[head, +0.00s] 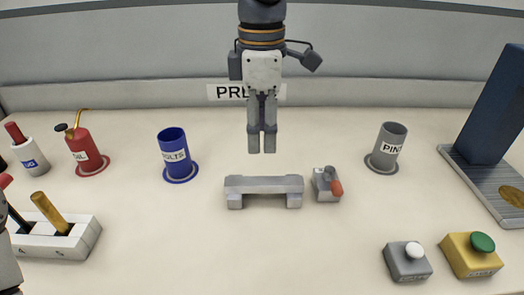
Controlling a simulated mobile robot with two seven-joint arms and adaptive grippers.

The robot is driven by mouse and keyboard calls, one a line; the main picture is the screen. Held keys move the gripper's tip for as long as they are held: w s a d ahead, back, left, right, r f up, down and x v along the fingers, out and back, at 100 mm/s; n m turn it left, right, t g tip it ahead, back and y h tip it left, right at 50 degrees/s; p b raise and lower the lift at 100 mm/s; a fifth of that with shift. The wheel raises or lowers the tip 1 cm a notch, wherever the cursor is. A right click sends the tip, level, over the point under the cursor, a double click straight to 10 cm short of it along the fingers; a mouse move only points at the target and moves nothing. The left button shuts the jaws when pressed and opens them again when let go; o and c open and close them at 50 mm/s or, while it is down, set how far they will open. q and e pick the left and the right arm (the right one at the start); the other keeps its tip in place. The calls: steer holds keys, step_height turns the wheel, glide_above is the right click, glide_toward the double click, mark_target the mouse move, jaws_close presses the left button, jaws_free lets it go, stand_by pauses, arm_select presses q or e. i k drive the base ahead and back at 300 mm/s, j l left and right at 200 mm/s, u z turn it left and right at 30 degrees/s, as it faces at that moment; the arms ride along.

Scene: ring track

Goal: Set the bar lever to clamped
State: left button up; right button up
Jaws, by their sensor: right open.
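The bar (264,185) is a grey beam on two short feet at the middle of the table. My right gripper (262,150) comes down from the top centre, fingers pointing down. It appears above or behind the bar, apart from it and the lever. Its jaws are open and empty, with a narrow gap between the fingers. My left gripper is not in view.
A blue cup (174,160) and a red oil can (83,148) stand left, and a grey pins cup (387,148) right. Button boxes, grey (408,265) and yellow (470,262), sit front right. A white rack (75,240) is front left. The front middle is clear.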

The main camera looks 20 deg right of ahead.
mark_target(336, 187)
steer(key=k, duration=1)
